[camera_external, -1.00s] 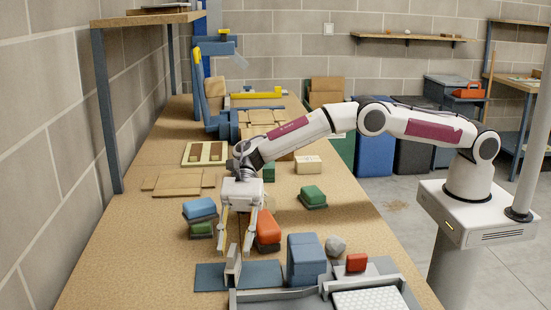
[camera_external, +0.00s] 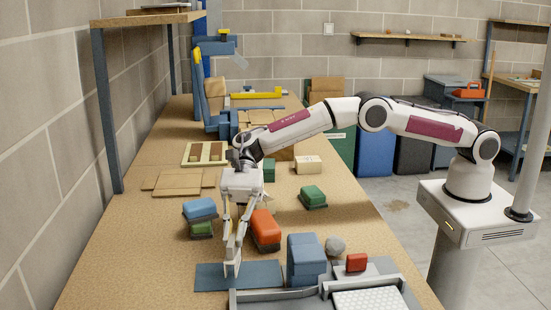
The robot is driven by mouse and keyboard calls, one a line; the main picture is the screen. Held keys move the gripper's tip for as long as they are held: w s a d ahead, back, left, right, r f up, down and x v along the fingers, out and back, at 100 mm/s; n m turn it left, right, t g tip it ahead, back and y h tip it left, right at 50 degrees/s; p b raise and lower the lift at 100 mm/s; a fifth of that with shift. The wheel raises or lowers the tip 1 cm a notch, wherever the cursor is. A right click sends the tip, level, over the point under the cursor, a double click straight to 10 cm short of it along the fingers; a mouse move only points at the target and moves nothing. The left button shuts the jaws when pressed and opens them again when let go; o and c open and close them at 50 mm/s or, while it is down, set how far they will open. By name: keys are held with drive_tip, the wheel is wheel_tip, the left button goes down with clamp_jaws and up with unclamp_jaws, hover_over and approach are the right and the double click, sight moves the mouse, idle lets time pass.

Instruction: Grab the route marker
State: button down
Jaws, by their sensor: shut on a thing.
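The route marker appears to be the small upright pale grey piece (camera_external: 233,269) at the blue mat (camera_external: 265,273) in the front part of the bench. My gripper (camera_external: 233,254) points down with its two fingers drawn together around this piece, shut on it. The fingers hide most of the piece, and I cannot tell whether its bottom still touches the mat.
An orange-red block (camera_external: 265,229) on a dark base stands close right of my gripper. Stacked blue blocks (camera_external: 305,259) and a grey stone (camera_external: 335,246) stand further right. Blue and green blocks (camera_external: 200,212) sit to the left. A grey tray (camera_external: 285,299) lies in front.

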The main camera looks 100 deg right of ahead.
wheel_tip(320, 180, up, 8)
drive_tip(key=shift+f, duration=0.15)
idle(0.3)
